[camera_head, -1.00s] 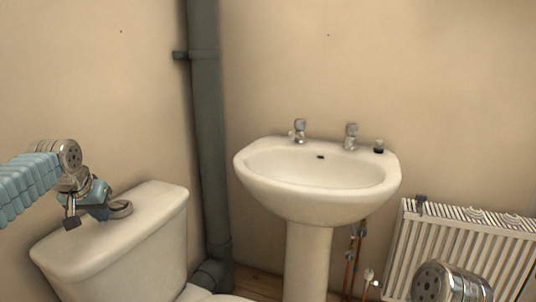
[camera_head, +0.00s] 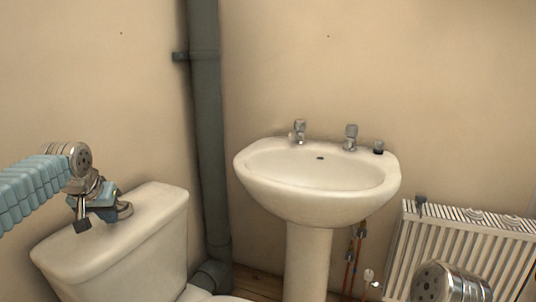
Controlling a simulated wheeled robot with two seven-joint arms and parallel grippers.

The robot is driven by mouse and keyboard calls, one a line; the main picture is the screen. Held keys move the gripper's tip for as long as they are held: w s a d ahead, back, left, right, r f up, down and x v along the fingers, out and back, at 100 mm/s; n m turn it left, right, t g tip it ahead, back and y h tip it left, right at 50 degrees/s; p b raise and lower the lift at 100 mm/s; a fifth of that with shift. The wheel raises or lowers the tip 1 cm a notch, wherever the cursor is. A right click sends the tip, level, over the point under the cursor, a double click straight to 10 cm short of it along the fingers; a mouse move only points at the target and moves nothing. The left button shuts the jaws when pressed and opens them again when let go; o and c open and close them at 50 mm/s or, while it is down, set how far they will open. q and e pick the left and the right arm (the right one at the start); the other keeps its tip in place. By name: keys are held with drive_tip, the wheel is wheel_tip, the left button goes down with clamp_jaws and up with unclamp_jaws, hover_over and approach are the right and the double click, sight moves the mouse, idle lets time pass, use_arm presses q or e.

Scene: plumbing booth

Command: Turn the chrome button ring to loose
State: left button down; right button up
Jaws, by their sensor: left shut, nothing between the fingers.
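The white toilet cistern (camera_head: 155,215) stands at the lower left. My right gripper is out of view.
A pedestal basin (camera_head: 315,190) with two chrome taps stands in the middle. A grey waste pipe (camera_head: 207,130) runs down the corner beside the cistern. A white radiator (camera_head: 460,250) is at the right, partly behind my right arm.

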use_arm(q)
drive_tip(key=shift+w+d+p, duration=0.2)
drive_tip(key=shift+d+p, duration=0.15)
drive_tip(key=shift+d, duration=0.4)
drive_tip(key=shift+w+d, duration=0.15)
drive_tip(key=shift+d, duration=0.05)
idle(0.4)
drive_tip(key=shift+s+d, duration=0.2)
drive_tip(key=shift+s, duration=0.15)
wheel_tip(320, 180, up, 5)
drive_tip(key=p, duration=0.4)
drive_tip(key=shift+f, duration=0.15)
drive_tip(key=shift+r, duration=0.6)
